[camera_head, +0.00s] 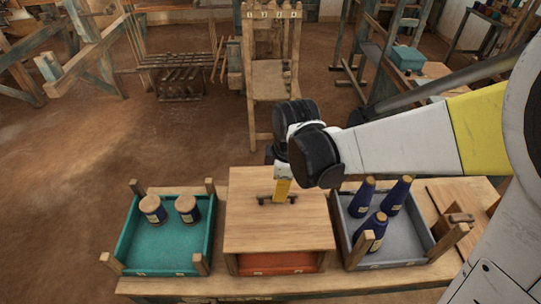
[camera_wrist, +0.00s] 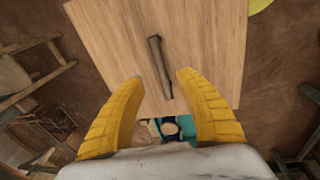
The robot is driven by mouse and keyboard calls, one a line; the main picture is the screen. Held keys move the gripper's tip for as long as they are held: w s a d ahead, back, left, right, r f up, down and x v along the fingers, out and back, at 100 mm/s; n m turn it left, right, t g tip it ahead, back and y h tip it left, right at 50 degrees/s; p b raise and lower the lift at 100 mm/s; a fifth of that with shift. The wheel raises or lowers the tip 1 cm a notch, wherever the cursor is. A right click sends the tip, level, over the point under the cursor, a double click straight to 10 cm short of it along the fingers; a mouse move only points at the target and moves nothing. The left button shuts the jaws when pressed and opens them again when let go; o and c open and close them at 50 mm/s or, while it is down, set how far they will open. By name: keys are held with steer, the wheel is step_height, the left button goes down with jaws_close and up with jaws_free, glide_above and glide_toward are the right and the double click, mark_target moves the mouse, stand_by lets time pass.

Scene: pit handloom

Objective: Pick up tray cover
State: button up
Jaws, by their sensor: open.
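The tray cover (camera_head: 262,230) is a flat, light wooden board lying on the middle tray, whose red-orange inside (camera_head: 276,262) shows below its front edge. A dark bar handle (camera_head: 265,199) sits on top of the cover. In the wrist view the cover (camera_wrist: 205,40) fills the upper middle, with the handle (camera_wrist: 160,67) running lengthwise. My gripper (camera_head: 283,188) points down over the cover by the handle's right part. Its yellow fingers (camera_wrist: 158,78) are spread, one on each side of the handle's near end. I see nothing held; contact with the handle cannot be told.
A grey tray (camera_head: 400,250) with several blue cones stands on the right. Another wooden board (camera_head: 460,200) lies at the far right of the bench.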

step_height(320, 180, down, 5)
steer(key=shift+w+a+r+b, duration=0.1)
steer(key=shift+a+r+b, duration=0.1)
steer(key=shift+b, duration=0.7)
steer(key=shift+w+f, duration=0.15)
steer(key=shift+f, duration=0.3)
jaws_close()
